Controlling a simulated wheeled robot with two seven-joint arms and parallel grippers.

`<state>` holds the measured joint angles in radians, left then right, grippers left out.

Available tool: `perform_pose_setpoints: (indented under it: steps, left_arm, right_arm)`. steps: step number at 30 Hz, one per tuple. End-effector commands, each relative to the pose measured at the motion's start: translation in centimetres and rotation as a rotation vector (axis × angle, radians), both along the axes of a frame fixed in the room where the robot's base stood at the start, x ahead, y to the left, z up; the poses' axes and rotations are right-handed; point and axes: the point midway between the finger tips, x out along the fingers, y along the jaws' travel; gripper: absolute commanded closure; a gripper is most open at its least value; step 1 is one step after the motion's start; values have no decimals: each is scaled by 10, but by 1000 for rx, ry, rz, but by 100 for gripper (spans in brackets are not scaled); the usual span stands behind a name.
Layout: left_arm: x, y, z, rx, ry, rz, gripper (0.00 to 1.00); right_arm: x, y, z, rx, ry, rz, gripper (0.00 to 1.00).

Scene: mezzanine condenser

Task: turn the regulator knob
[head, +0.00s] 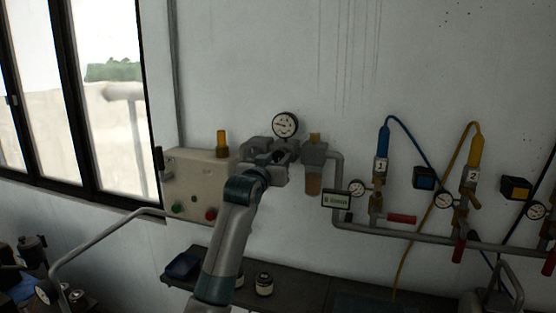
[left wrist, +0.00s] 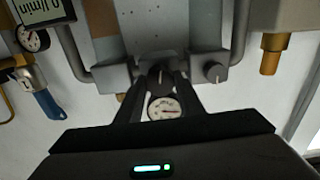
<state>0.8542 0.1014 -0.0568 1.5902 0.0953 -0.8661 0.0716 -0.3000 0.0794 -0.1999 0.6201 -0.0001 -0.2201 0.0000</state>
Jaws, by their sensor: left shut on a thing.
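My left gripper (head: 272,158) reaches up to the grey regulator (head: 258,144) on the wall and hides much of its front in the head view. In the left wrist view, the two dark fingers (left wrist: 160,84) are shut on the dark regulator knob (left wrist: 161,74), one on each side. The knob sits on the face of the grey regulator body (left wrist: 190,38). A round white pressure gauge (head: 285,125) stands above the regulator; it also shows between the fingers in the left wrist view (left wrist: 164,108). My right gripper is in neither view.
A beige control box (head: 200,180) with an amber lamp (head: 222,143) is left of the regulator. A filter unit (head: 314,154) is right, above a small display (head: 336,200). Pipes, valves and hoses run further right. A dark shelf (head: 310,292) with jars lies below.

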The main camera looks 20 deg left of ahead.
Motion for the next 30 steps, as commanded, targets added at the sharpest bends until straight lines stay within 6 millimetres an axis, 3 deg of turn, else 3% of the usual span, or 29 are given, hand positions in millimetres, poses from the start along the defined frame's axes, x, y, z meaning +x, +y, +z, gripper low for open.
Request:
perform_pose_setpoints:
  steps: [3,4,6,20,30]
  left_arm:
    - [0,0,-3,0,6,0,88]
    - [0,0,-3,1,6,0,63]
    - [0,0,-3,1,6,0,48]
    - [-4,0,-2,2,2,0,48]
    - [-36,1,-3,2,-1,-1,48]
  right_arm:
    - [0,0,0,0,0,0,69]
    - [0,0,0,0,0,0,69]
    - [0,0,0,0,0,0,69]
    - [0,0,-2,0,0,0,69]
    - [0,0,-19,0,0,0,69]
